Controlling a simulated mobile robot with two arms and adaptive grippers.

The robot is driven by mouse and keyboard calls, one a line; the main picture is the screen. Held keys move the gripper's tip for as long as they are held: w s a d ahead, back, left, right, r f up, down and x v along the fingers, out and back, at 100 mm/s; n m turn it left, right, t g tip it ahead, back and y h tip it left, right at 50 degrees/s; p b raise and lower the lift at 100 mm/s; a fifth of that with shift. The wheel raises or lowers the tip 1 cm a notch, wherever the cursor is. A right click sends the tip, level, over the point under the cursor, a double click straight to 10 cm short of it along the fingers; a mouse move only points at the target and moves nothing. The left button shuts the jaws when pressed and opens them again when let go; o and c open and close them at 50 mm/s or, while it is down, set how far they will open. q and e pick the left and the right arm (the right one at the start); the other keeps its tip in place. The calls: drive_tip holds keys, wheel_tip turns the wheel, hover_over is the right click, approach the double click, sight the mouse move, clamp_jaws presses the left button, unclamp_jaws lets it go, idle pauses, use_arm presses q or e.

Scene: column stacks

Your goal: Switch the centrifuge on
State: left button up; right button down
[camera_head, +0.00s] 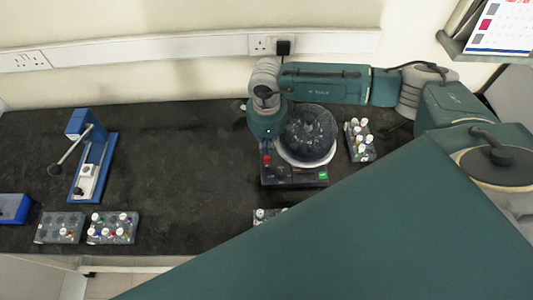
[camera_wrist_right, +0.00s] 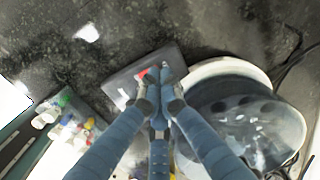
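The centrifuge (camera_head: 318,130) stands on the dark bench, with a dark see-through lid over a white rim. Its front panel (camera_head: 290,176) has a red switch (camera_head: 266,158) at the left and a green display (camera_head: 323,176) at the right. My right gripper (camera_head: 266,147) points down over the panel's left end, close to the red switch. In the right wrist view its fingers (camera_wrist_right: 157,82) are drawn together and empty, with the tips beside the red switch (camera_wrist_right: 143,73). They partly cover it, and I cannot tell whether they touch it. My left gripper is out of view.
A tube rack (camera_head: 361,150) stands right of the centrifuge. Another rack (camera_head: 262,214) is partly hidden by my arm. A blue lever press (camera_head: 92,165), two racks (camera_head: 60,228) (camera_head: 112,238) and a blue box (camera_head: 12,208) are at the left. The bench's middle is clear.

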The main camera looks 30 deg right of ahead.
drive_tip(key=shift+f+b, duration=0.5)
drive_tip(key=shift+f, duration=0.05)
drive_tip(key=shift+r+p, duration=1.45)
drive_tip(key=shift+r, duration=1.1)
drive_tip(key=shift+f, duration=0.1)
